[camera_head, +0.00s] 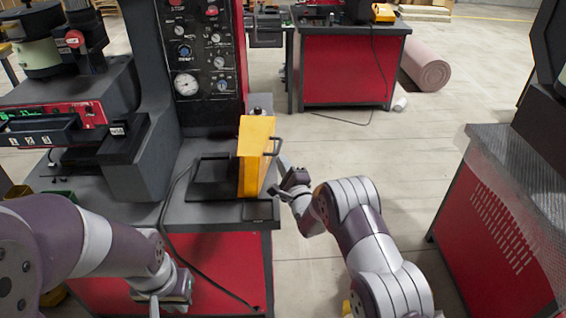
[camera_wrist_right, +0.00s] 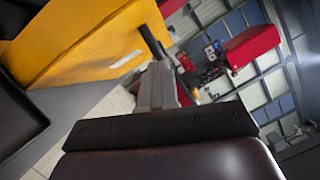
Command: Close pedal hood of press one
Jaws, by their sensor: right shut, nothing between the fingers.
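The yellow pedal hood (camera_head: 253,150) of press one stands raised, roughly upright, at the right end of the press bench, beside a black base plate (camera_head: 205,188). A dark handle (camera_head: 276,146) sticks out from its right side. My right gripper (camera_head: 281,166) is shut and empty, close to the hood's right side just below the handle. In the right wrist view the yellow hood (camera_wrist_right: 95,40) fills the upper left, and the shut fingers (camera_wrist_right: 156,75) reach toward the dark handle (camera_wrist_right: 152,42); I cannot tell if they touch. My left gripper (camera_head: 160,303) hangs low at the bench front, its fingertips unclear.
The press control panel (camera_head: 203,50) rises behind the bench. A black cable (camera_head: 180,205) hangs over the bench's front edge. A red cabinet (camera_head: 495,225) stands at the right. The floor between bench and cabinet is open. Another red workstation (camera_head: 347,70) stands behind.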

